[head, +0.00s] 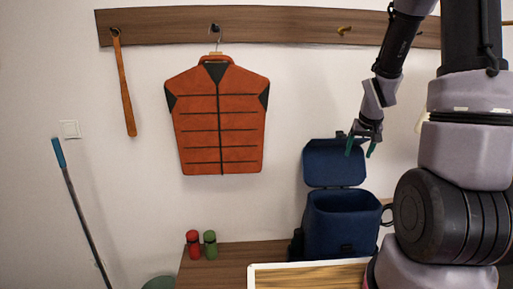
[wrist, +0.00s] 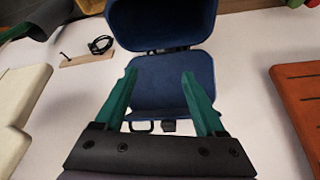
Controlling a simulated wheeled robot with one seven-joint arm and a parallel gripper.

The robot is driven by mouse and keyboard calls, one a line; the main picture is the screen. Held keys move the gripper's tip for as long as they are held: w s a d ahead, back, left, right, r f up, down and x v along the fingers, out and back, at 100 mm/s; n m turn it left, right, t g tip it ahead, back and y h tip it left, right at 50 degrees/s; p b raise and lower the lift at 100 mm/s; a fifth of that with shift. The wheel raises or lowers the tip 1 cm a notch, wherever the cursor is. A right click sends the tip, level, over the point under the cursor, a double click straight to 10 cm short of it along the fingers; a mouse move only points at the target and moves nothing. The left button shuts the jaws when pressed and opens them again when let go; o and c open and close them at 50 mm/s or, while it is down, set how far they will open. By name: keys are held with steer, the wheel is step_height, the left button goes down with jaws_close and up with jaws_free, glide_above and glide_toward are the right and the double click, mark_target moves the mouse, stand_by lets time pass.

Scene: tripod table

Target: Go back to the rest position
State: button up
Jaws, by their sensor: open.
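My gripper (head: 361,148) is raised above the open blue backpack in the head view, with its teal fingers pointing down. It also shows in the wrist view (wrist: 155,92), its two fingers spread apart with nothing between them. The blue backpack (head: 343,232) stands on the wooden bench, its lid (head: 334,163) tipped up against the wall. In the wrist view the backpack (wrist: 160,24) lies beyond the fingertips, and its lid (wrist: 165,84) shows between and behind them. The inside looks dark, and I cannot tell what it holds.
An orange vest (head: 218,120) hangs from the wooden rail (head: 270,25); a shoehorn (head: 124,85) hangs left. Red (head: 193,244) and green (head: 210,244) bottles stand on the bench (head: 215,270). A white-edged tabletop (head: 310,266) is in front. A blue-handled stick (head: 80,209) leans at left.

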steer(key=s+a+r+m+t+y, duration=0.1)
steer(key=s+a+r, duration=0.35)
steer(key=r, duration=0.35)
steer(key=s+a+r, duration=0.3)
steer(key=s+r, duration=0.2)
steer(key=r, duration=0.4)
steer(key=s+a+r+y, duration=0.1)
steer(key=s+a+r, duration=0.1)
steer(key=s, duration=0.4)
steer(key=s+a+r+t+y, duration=0.1)
steer(key=s+a+r, duration=0.2)
steer(key=s+r, duration=0.2)
steer(key=shift+s+a, duration=0.15)
steer(key=shift+s, duration=0.3)
